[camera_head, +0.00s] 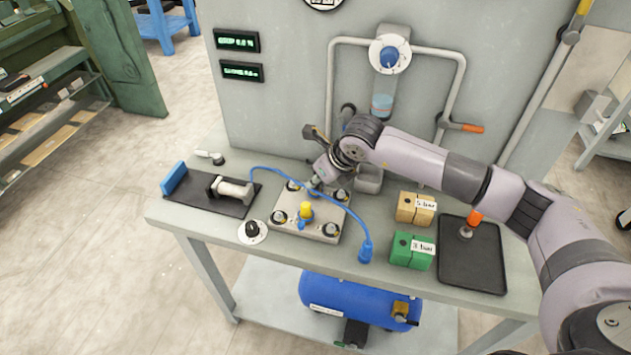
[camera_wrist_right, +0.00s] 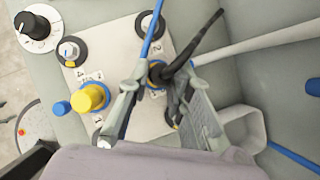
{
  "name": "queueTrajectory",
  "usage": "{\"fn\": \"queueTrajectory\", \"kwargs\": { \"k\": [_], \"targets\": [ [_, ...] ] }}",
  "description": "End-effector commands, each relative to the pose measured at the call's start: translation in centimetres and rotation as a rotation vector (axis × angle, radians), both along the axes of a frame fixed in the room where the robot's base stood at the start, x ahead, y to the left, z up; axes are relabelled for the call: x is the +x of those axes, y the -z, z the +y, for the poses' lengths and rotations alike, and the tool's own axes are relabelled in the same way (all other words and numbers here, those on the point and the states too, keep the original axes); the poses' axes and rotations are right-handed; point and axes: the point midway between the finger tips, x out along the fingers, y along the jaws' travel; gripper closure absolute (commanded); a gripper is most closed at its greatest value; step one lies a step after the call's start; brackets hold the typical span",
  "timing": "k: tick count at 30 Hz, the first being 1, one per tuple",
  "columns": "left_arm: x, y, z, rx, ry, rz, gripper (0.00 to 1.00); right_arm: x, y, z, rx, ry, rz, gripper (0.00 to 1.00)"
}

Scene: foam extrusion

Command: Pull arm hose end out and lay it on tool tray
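A black hose (camera_wrist_right: 207,38) runs down to a port marked 2, with a blue and yellow fitting (camera_wrist_right: 154,72), in the right wrist view. My right gripper (camera_wrist_right: 157,84) has its fingertips close together on either side of the hose end there, and it seems shut on it. In the head view my right gripper (camera_head: 316,184) is low over the back of the port plate (camera_head: 303,230); my arm hides part of the hose end. The black tool tray (camera_head: 468,272) lies at the table's right end, with an orange-handled tool (camera_head: 470,224) on it. My left gripper is not in view.
A yellow block (camera_head: 412,209) and a green block (camera_head: 411,251) stand left of the tray. A blue hose (camera_head: 343,205) crosses the plate, its end (camera_head: 366,251) near the front edge. A yellow knob (camera_head: 306,211) sticks up from the plate. The tray's front half is bare.

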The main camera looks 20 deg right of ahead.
Motion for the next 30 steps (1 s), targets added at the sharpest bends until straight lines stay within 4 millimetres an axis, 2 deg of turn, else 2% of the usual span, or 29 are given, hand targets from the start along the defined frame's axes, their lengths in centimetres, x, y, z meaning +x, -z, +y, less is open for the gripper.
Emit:
{"fn": "queueTrajectory", "kwargs": {
  "k": [7, 23, 30],
  "targets": [
    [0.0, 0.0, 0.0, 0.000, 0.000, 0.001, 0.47, 0.0, 0.0, 0.0, 0.000, 0.000, 0.000, 1.00],
    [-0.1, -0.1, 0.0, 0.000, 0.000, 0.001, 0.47, 0.0, -0.3, 0.0, -0.001, 0.000, 0.000, 1.00],
    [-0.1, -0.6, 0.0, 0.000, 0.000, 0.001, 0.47, 0.0, -1.2, 0.0, 0.000, 0.000, -0.001, 1.00]
  ]
}}
